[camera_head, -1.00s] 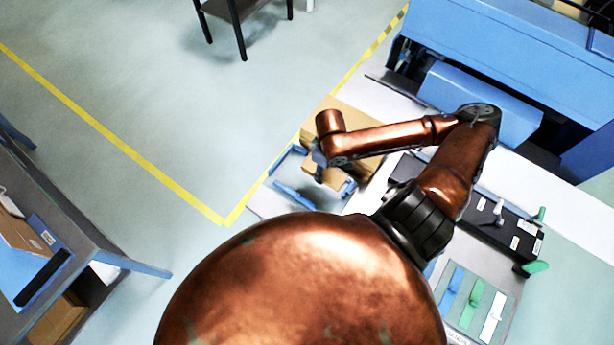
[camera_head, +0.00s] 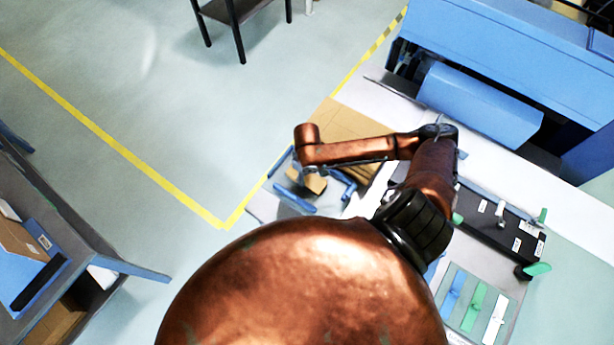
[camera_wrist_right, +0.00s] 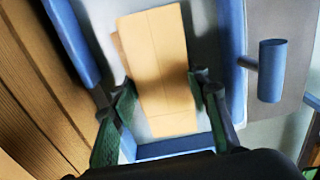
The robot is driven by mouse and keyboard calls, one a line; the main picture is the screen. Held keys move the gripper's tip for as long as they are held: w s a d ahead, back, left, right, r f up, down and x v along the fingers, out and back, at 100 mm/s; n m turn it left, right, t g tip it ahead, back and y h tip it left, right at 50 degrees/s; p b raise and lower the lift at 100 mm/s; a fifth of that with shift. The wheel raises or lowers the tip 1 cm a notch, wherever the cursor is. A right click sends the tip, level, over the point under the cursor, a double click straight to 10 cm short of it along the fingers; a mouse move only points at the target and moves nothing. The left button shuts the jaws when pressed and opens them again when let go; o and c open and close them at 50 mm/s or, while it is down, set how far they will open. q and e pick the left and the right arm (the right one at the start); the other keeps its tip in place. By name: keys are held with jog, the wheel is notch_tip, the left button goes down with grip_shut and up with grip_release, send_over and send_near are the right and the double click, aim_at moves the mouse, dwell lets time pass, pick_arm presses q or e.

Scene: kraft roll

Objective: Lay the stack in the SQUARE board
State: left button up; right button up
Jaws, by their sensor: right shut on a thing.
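My right gripper (camera_wrist_right: 164,92) is shut on the stack (camera_wrist_right: 157,60), a tan kraft-coloured block of flat pieces, with one dark green finger on each side. In the head view the stack (camera_head: 315,184) shows beneath my copper right arm, which hides most of the gripper. The stack is over a pale board framed by blue rails (camera_head: 295,198). In the right wrist view a blue rail (camera_wrist_right: 175,147) crosses near the gripper and others run along both sides. I cannot tell whether the stack touches the board. No SQUARE label is readable. My left gripper is not in view.
Large brown cardboard (camera_head: 350,125) lies beside the board and fills the left of the wrist view. A blue peg-like handle (camera_wrist_right: 271,70) stands right of the board. A black case (camera_head: 490,222) and a tray of coloured strips (camera_head: 474,306) are on the right.

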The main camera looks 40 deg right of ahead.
jog(key=o, duration=1.3)
jog(key=shift+r, duration=0.1)
notch_tip(320, 180, up, 12)
jog(key=shift+f+p, duration=0.1)
jog(key=shift+p, duration=0.55)
